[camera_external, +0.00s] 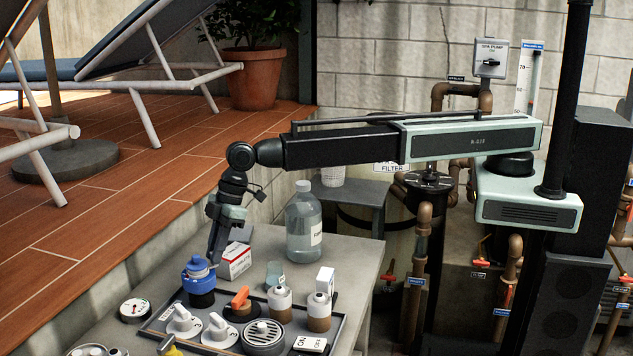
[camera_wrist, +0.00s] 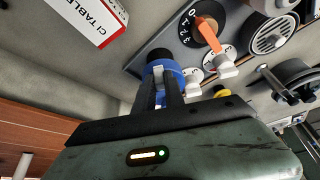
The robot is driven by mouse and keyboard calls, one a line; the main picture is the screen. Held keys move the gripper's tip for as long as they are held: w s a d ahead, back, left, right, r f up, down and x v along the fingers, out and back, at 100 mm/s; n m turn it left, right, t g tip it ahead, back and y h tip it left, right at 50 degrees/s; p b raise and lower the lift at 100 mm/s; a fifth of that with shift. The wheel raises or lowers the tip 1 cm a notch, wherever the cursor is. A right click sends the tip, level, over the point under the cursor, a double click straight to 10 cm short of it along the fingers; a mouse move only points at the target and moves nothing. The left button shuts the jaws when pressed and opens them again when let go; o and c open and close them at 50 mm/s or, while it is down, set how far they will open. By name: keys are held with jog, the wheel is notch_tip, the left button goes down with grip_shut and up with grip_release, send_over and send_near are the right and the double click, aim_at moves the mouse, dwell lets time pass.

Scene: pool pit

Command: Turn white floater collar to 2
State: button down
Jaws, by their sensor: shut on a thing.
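My gripper (camera_external: 212,262) reaches down at the back left of the grey panel and is shut on the top of a blue capped float-like piece (camera_external: 200,296). In the wrist view both fingers (camera_wrist: 160,86) close on a pale part of the blue piece (camera_wrist: 178,75). Two white knobs stand on white discs, a left one (camera_external: 181,319) and a right one (camera_external: 216,326) with a 2 beside it. I cannot tell which white part is the floater collar. The fingers hide part of the blue piece.
A tablet box (camera_external: 235,261) stands close behind my gripper. A clear jug (camera_external: 304,226) stands further back. The table's back right (camera_external: 352,262) is clear.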

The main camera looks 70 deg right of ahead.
jog(key=m, duration=0.2)
jog(key=s+a+m+t+h, duration=0.1)
jog(key=m, duration=0.1)
jog(key=s+a+m, duration=0.1)
jog(key=shift+m+t+h, duration=0.3)
jog(key=shift+m+h, duration=0.1)
dwell(0.4)
jog(key=c, duration=1.4)
grip_release()
jog(key=p+v, duration=0.7)
jog(key=shift+r, duration=0.35)
jog(key=shift+s, duration=0.1)
